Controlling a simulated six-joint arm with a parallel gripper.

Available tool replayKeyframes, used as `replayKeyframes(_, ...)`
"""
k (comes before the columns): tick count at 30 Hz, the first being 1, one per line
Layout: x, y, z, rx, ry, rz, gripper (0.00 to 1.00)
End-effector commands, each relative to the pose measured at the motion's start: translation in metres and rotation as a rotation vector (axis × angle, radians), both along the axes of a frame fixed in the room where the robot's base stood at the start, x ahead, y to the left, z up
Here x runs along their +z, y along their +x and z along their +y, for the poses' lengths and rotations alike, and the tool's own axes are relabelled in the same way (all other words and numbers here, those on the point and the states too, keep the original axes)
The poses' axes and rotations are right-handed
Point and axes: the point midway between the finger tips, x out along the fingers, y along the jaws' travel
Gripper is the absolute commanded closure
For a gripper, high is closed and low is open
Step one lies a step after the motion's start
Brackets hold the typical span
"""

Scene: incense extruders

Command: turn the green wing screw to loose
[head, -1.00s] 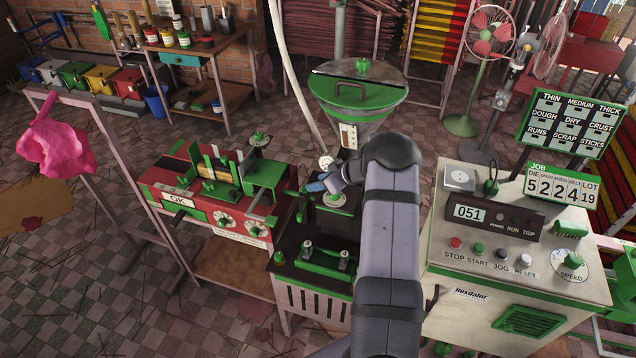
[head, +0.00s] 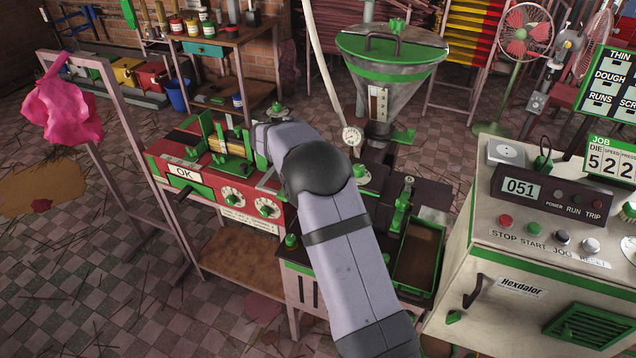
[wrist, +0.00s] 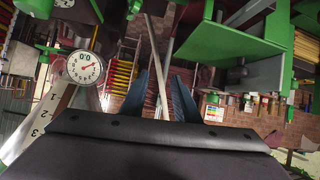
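I cannot tell for sure which green part is the wing screw. A green knob on a round disc (head: 277,109) stands at the back right of the red machine (head: 188,148), just beyond my wrist. A green plate (wrist: 222,45) is close on the right in the wrist view.
A pressure gauge (head: 352,137) stands right of my wrist; it also shows in the wrist view (wrist: 84,68). The hopper (head: 385,95) rises behind it. The control cabinet (head: 500,250) is at the right. A pink cloth (head: 62,108) hangs on a frame at the left.

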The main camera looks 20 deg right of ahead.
Motion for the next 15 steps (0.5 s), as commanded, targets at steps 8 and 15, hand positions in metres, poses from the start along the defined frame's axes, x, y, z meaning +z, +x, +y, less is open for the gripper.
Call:
replayKeyframes(8,-0.044,-0.051,0.035,-0.35,-0.031,-0.106,0.72)
replayKeyframes(15,-0.057,-0.075,0.046,-0.465,-0.063,-0.133,0.72)
